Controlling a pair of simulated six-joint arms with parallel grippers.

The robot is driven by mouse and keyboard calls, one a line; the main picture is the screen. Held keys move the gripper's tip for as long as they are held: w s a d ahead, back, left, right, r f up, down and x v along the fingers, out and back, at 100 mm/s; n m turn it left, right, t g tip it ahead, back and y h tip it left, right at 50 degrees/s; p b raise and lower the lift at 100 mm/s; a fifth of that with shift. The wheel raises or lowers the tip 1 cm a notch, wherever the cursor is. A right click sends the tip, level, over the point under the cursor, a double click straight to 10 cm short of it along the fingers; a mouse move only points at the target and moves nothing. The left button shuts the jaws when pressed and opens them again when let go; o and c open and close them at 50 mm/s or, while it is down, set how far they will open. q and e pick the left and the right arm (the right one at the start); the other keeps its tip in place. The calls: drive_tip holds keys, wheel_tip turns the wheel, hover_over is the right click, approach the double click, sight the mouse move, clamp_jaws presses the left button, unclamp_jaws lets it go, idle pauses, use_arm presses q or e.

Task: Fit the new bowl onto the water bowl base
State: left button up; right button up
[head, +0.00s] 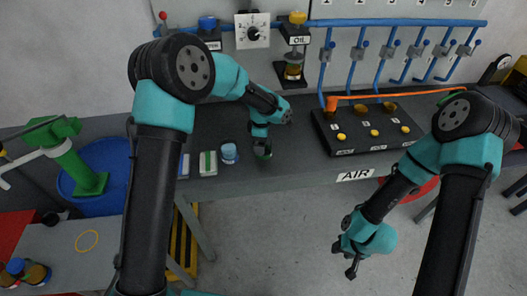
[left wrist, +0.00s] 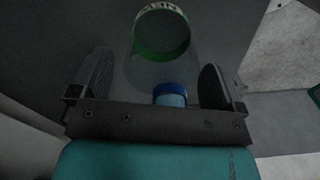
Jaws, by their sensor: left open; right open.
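The left gripper (head: 262,150) points down over the workbench, its tip overlapping a small round thing with a green rim. In the left wrist view, the open left gripper (left wrist: 157,82) has a clear bowl with a green ring (left wrist: 160,52) between and beyond its fingers. I cannot tell whether they touch. A blue-capped jar (head: 229,152) stands just left of the left gripper; a blue cap also shows in the left wrist view (left wrist: 170,92). The blue-topped base (head: 208,23) on the wall is partly hidden by my left arm. The right gripper (head: 351,268) is open and empty, over the floor.
The oil unit (head: 297,20) hangs on the wall with its bowl (head: 292,72) below. A black block (head: 368,128) with yellow buttons stands on the right. A green-and-white box (head: 208,163) lies near the bench's front edge.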

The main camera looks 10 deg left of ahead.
use_arm(q)
drive_tip(key=shift+f, duration=1.45)
drive_tip(key=shift+c, duration=0.2)
drive_tip(key=c, duration=1.1)
